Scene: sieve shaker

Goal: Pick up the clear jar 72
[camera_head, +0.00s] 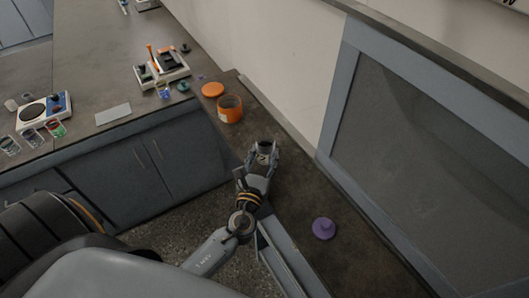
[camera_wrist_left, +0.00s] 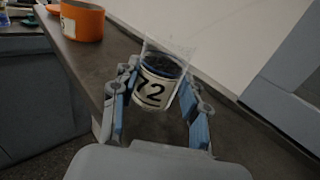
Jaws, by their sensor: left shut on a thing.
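The clear jar 72 (camera_wrist_left: 160,80) has a white label with black digits and dark contents. My left gripper (camera_wrist_left: 160,108) is shut on the jar, with one blue-padded finger on each side of it. The jar is upright or slightly tilted in the wrist view. In the head view the jar (camera_head: 265,149) shows between the fingertips of my left gripper (camera_head: 263,158), over the narrow dark counter. Whether its base touches the counter cannot be told. My right gripper is not in view.
An orange container (camera_head: 230,109) and an orange lid (camera_head: 213,90) stand farther back on the counter. A purple lid-like object (camera_head: 323,228) lies on the near counter. A grey-framed panel (camera_head: 335,90) rises at right. The left bench holds instruments and several small jars.

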